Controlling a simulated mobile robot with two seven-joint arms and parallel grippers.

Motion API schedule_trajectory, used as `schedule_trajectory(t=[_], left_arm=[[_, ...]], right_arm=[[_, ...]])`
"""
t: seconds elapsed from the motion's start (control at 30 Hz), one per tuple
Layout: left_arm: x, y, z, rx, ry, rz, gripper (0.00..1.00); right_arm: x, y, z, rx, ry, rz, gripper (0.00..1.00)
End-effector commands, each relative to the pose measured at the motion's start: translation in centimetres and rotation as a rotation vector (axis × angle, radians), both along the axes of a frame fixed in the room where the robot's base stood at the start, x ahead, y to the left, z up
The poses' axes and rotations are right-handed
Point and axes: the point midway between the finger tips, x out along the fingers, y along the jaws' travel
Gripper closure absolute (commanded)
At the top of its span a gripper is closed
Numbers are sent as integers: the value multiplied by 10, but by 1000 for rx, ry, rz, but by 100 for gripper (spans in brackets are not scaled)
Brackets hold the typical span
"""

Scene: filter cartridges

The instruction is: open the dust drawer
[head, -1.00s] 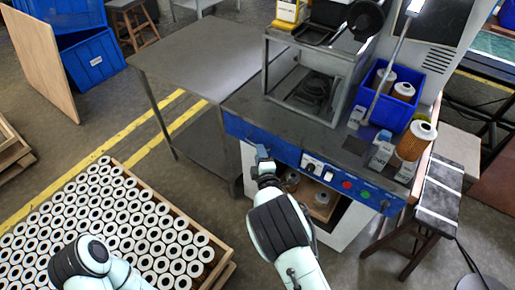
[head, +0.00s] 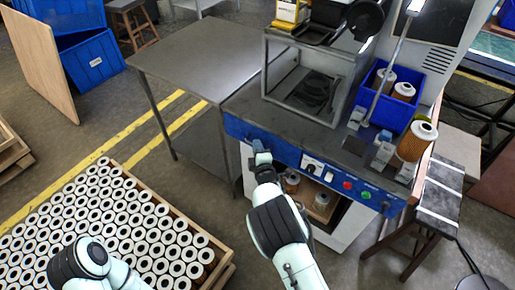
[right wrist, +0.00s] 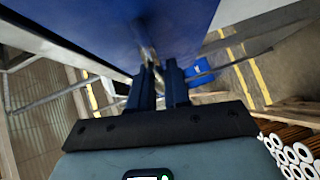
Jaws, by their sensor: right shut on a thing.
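The machine's blue front panel (head: 238,127) runs along the bench edge in the head view. I cannot make out the dust drawer's outline or how far it stands out. My right gripper (head: 262,158) is at the left part of this front, below the bench top. In the right wrist view my right gripper (right wrist: 158,75) is shut on a small, partly hidden part, likely the drawer's handle (right wrist: 150,58), close to a blue face (right wrist: 175,22). My left arm shows at the lower left of the head view, but its gripper is out of frame.
A pallet box of white-ended cartridges (head: 110,225) stands at lower left. A grey table (head: 205,58) is behind it. A blue bin (head: 397,107) and an orange cartridge (head: 416,141) stand on the bench. A stool (head: 438,195) is at right.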

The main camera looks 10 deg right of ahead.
Motion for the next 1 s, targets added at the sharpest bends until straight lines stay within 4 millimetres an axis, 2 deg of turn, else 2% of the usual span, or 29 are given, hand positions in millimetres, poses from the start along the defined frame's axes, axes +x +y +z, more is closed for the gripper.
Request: schedule_trajectory(t=[0.13, 0.27, 0.7, 1.0], left_arm=[[0, 0, 1, 0, 1, 0, 57], [-1, 0, 4, -1, 4, -1, 57], [-7, 0, 16, -4, 24, -5, 57], [-9, 0, 21, -5, 33, -7, 57]], right_arm=[[-5, 6, 1, 1, -1, 2, 100], [-20, 21, 1, 1, 1, 4, 100], [-105, 106, 2, -1, 0, 5, 100], [-142, 143, 1, -2, 0, 2, 100]])
